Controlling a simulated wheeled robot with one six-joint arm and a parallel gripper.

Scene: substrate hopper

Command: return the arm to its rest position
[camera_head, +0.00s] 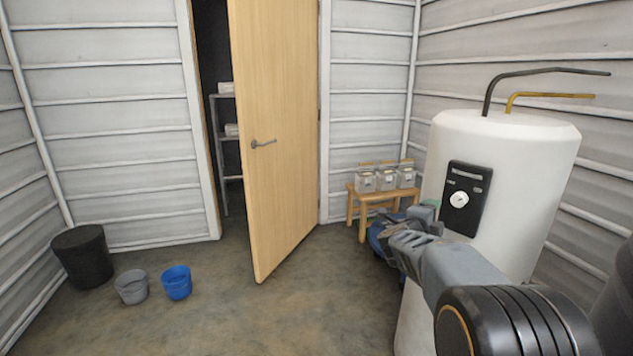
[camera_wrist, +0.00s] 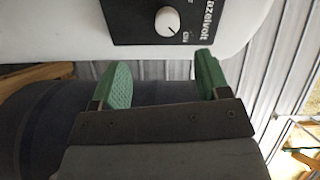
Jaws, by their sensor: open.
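My arm reaches in from the lower right in the head view, bent forward in front of a white water heater. My gripper (camera_head: 428,210) is at its far end, close to the heater's front in the picture. In the wrist view, the two green fingers of my gripper (camera_wrist: 163,80) stand apart with nothing between them. The heater's black control panel (camera_wrist: 160,22) with a white dial lies just beyond the fingertips. I cannot tell whether anything touches.
The white heater (camera_head: 500,165) stands right of a wooden stool (camera_head: 372,205) bearing grey boxes. A dark blue rounded object (camera_head: 379,240) is partly hidden behind my gripper. A wooden door (camera_head: 275,130) stands ajar. Black, grey and blue (camera_head: 176,282) buckets stand left. The middle floor is clear.

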